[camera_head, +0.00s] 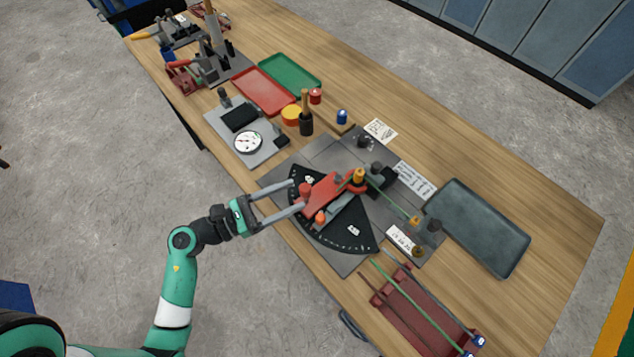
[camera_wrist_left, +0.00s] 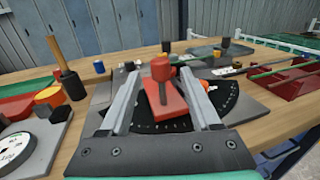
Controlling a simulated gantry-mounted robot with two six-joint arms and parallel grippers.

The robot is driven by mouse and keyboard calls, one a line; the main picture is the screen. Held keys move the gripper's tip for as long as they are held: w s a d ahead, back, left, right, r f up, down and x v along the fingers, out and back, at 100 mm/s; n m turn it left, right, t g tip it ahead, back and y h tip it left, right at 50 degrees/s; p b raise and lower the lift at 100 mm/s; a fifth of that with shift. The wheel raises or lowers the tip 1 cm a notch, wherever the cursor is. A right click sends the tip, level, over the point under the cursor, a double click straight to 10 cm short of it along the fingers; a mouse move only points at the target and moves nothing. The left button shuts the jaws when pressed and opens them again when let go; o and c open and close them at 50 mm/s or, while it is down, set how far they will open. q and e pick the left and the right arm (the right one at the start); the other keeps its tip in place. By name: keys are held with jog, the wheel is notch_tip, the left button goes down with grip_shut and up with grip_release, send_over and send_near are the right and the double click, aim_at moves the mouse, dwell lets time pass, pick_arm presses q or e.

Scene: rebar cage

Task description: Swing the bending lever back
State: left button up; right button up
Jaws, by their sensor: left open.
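The bending lever is a red arm (camera_head: 326,191) with a red upright knob (camera_head: 305,191) at its near end. It lies over the black protractor plate (camera_head: 349,233) of the bender on the workbench. My left gripper (camera_head: 298,193) is open, with its two long grey fingers at the knob. In the left wrist view the red knob (camera_wrist_left: 161,70) stands between the open fingers, with a gap visible on each side. A green rod (camera_head: 391,199) lies across the bender by the orange-topped post (camera_head: 358,175). The right gripper is not in view.
A dark grey tray (camera_head: 478,228) sits right of the bender. A dark red rack (camera_head: 420,310) with rods stands at the front right. A dial gauge (camera_head: 248,142), a red tray (camera_head: 264,91) and a green tray (camera_head: 290,75) lie farther left.

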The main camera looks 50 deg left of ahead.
pick_arm(q)
send_over(317, 197)
dwell(0.3)
grip_shut()
dwell(1.3)
